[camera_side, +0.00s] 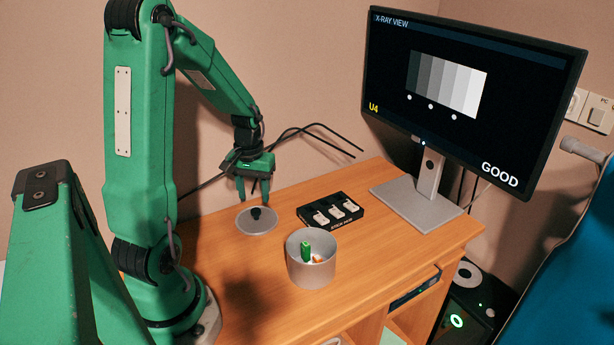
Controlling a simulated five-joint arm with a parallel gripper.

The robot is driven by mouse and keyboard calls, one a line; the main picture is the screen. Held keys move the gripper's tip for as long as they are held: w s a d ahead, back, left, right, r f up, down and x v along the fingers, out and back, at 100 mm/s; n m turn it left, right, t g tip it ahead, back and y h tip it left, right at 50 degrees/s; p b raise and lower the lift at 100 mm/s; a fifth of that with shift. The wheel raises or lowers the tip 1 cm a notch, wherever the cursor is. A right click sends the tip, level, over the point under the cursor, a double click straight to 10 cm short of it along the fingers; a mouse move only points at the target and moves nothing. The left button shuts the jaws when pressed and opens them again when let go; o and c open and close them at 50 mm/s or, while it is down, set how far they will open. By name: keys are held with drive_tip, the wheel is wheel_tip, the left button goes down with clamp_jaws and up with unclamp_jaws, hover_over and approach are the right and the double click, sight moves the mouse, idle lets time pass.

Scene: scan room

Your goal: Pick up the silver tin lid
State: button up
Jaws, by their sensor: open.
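The silver tin lid (257,225) lies flat on the wooden desk, a round disc with a black knob (256,212) at its middle. My gripper (253,196) is open and empty, pointing down just above the lid, with its fingers over the knob. In this view a small gap seems to show between the fingertips and the lid. I cannot tell whether a finger touches the knob.
An open silver tin (311,273) with a green item inside stands in front of the lid. A black tray (330,212) with several pale pieces lies to its right. A monitor (470,90) stands behind on the desk (380,265). Black cables run behind my gripper.

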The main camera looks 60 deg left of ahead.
sight(256, 210)
drive_tip(key=shift+f, duration=0.1)
drive_tip(key=shift+f, duration=2.5)
drive_tip(key=shift+c, duration=0.2)
drive_tip(key=c, duration=1)
